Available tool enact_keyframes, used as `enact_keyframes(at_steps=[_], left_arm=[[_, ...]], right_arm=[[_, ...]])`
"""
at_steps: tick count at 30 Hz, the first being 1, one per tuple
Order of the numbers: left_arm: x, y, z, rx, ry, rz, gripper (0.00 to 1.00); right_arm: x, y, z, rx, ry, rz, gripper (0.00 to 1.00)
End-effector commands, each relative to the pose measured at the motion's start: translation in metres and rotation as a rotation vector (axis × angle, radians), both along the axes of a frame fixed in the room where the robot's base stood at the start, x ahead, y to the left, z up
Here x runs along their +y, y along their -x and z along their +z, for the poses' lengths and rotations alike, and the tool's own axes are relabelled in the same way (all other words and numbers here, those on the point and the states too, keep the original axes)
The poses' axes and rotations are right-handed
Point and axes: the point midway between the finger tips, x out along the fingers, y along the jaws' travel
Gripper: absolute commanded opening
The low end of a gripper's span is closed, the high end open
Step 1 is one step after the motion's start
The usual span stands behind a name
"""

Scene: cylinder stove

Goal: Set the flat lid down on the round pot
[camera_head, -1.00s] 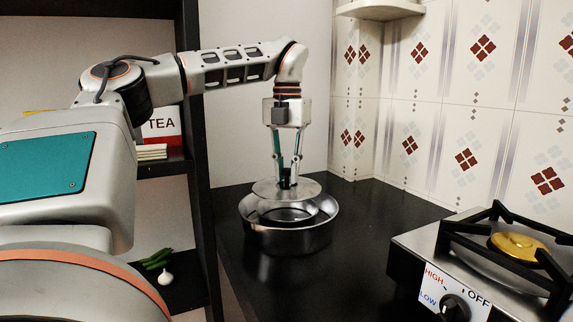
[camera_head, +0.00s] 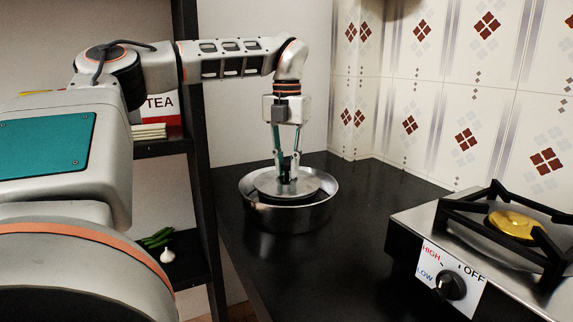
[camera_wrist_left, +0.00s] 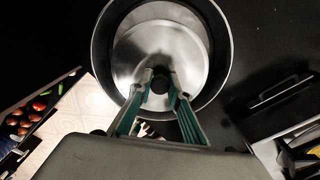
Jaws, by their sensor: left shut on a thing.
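The round metal pot (camera_head: 290,219) stands on the black counter. The flat metal lid (camera_head: 308,185) is level, its outline lying within the pot's rim; it looks narrower than the opening. My left gripper (camera_head: 287,175) points down and is shut on the lid's dark knob. In the left wrist view the fingertips (camera_wrist_left: 160,84) close around the knob at the middle of the lid (camera_wrist_left: 187,55). There the lid sits off-centre over the pot (camera_wrist_left: 222,40), with a wider gap at the top. Whether the lid touches the pot is unclear. My right gripper is not in view.
A gas stove (camera_head: 408,238) with a black grate and a knob stands at the right. A tiled wall (camera_head: 440,120) is behind. A dark shelf (camera_head: 195,150) with a TEA box (camera_head: 160,105) stands left. The counter between pot and stove is clear.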

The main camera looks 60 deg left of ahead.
Motion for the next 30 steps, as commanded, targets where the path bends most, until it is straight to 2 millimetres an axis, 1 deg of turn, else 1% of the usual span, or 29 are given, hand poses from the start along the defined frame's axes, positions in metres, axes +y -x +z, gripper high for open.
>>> enact_keyframes(at_steps=[29, 30], left_arm=[[0.0, 0.0, -0.008, 0.001, 0.0, -0.001, 0.0], [-0.0001, -0.0001, -0.0079, 0.001, 0.0, -0.001, 0.28]], right_arm=[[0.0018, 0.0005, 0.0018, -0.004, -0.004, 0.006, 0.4], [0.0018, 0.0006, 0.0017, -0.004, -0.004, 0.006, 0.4]])
